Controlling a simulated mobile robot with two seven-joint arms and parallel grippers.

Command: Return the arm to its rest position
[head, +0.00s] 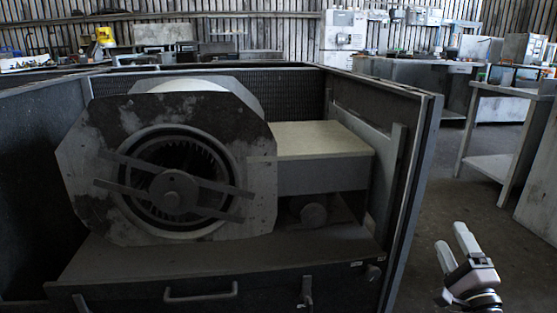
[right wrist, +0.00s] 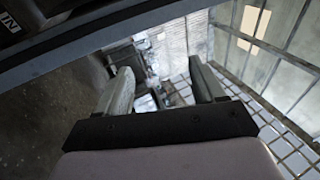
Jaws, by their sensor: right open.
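My right gripper (head: 454,243) is at the lower right of the head view, to the right of the blower housing (head: 408,200) and apart from it. Its two pale fingers point up. In the right wrist view the fingers (right wrist: 160,88) stand apart with nothing between them, so it is open and empty. My left gripper is not in view.
The housing holds a blower (head: 90,150) with a round fan opening, beside a box with a pale top (head: 325,139). A drawer front with a handle (head: 200,296) is below. A metal table (head: 490,165) stands at right. Floor (head: 425,225) between is clear.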

